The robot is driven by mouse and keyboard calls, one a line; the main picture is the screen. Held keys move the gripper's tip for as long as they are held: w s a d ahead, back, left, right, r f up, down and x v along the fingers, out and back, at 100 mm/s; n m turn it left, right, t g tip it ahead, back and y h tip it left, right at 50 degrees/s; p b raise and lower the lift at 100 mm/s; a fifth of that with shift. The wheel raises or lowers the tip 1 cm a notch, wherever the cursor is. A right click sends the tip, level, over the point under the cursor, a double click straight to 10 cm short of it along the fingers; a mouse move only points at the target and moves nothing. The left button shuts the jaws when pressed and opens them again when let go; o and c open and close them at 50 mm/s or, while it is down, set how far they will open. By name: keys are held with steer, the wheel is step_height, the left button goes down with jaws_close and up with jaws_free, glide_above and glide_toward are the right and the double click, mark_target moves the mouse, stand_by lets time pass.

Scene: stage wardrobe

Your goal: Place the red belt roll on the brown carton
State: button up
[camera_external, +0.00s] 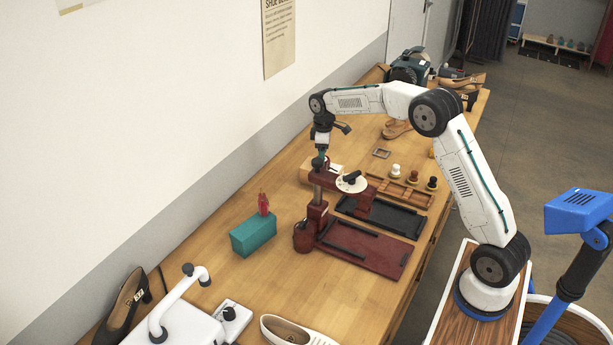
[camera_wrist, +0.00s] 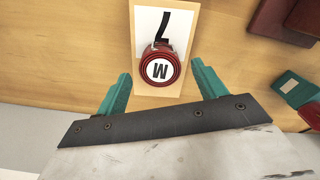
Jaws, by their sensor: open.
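In the wrist view, the red belt roll (camera_wrist: 158,69) rests on the pale brown carton (camera_wrist: 144,89), label side up, with a white disc marked M. A black strip extends from the roll over the carton's white patch. My gripper (camera_wrist: 161,70) is open, its teal fingers on either side of the roll, with visible gaps between. In the external view, my gripper (camera_external: 320,160) points down over the carton (camera_external: 306,175), beyond the dark red stand. The roll cannot be made out clearly there.
The dark red stand (camera_external: 318,210) is close in front of the carton. A dark red tray (camera_external: 370,250) and a black tray (camera_external: 385,215) lie to the right.

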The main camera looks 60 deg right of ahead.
step_height(320, 180, up, 9)
steer(key=s+a+r+m, duration=0.1)
steer(key=s+a+r, duration=0.75)
steer(key=s, duration=0.25)
steer(key=s+a+m+t, duration=0.1)
steer(key=s+a, duration=0.5)
steer(key=s, duration=0.7)
steer(key=s+a+m, duration=0.1)
steer(key=s+a, duration=0.4)
steer(key=s, duration=0.7)
steer(key=s+a+f+m, duration=0.1)
steer(key=s+a+f, duration=0.1)
steer(key=s+f, duration=0.5)
steer(key=s, duration=0.5)
steer(key=shift+a+m, duration=0.2)
steer(key=shift+m, duration=0.1)
